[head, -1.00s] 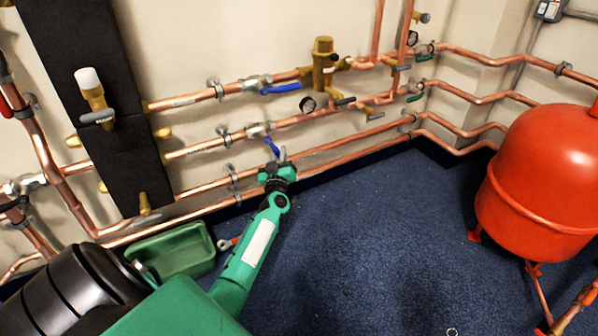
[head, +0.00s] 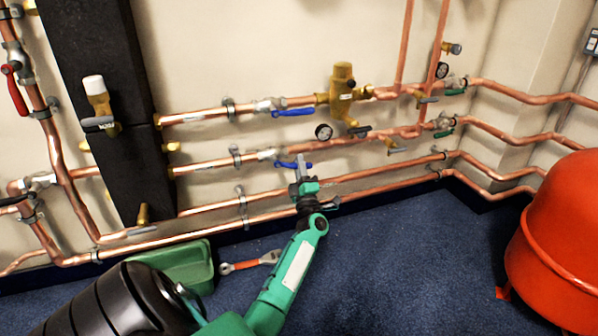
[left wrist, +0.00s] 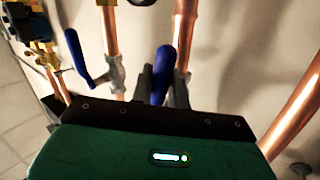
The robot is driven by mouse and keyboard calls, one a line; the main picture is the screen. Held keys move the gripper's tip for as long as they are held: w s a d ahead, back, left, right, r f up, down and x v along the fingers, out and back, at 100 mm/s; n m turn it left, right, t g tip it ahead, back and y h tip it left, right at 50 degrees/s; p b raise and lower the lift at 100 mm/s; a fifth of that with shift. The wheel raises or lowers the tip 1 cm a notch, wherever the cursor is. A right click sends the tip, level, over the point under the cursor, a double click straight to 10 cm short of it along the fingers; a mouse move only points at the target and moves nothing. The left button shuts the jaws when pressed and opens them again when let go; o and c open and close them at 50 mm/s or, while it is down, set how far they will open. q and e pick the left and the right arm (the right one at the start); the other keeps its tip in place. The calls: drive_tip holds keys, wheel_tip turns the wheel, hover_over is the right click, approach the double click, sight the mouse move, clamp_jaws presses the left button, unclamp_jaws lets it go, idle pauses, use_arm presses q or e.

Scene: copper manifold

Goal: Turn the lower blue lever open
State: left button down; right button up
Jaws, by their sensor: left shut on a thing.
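The lower blue lever (head: 288,164) is on the valve of the lower copper pipe and lies nearly along that pipe. My left gripper (head: 303,172) reaches up to it from below and is shut on its free end. In the left wrist view this lever (left wrist: 161,72) stands between the finger tips, which partly hide it. The upper blue lever (head: 293,113) lies along the pipe above, clear of the gripper; it also shows in the left wrist view (left wrist: 77,53). My right gripper is not in view.
A pressure gauge (head: 323,132) and a brass valve (head: 342,92) are to the right of the levers. A green tray (head: 184,264) and a wrench (head: 250,263) lie on the blue floor. A red tank (head: 560,240) stands at the right.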

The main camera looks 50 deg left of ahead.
use_arm(q)
drive_tip(key=shift+r+n+g+y, duration=0.35)
drive_tip(key=shift+n+g, duration=0.35)
drive_tip(key=shift+n, duration=0.3)
drive_tip(key=shift+r+n+g+y, duration=0.2)
drive_tip(key=shift+n+g+y, duration=0.15)
drive_tip(key=shift+n+g, duration=0.5)
drive_tip(key=shift+r+n, duration=0.1)
drive_tip(key=shift+n, duration=0.25)
drive_tip(key=c, duration=1.4)
unclamp_jaws()
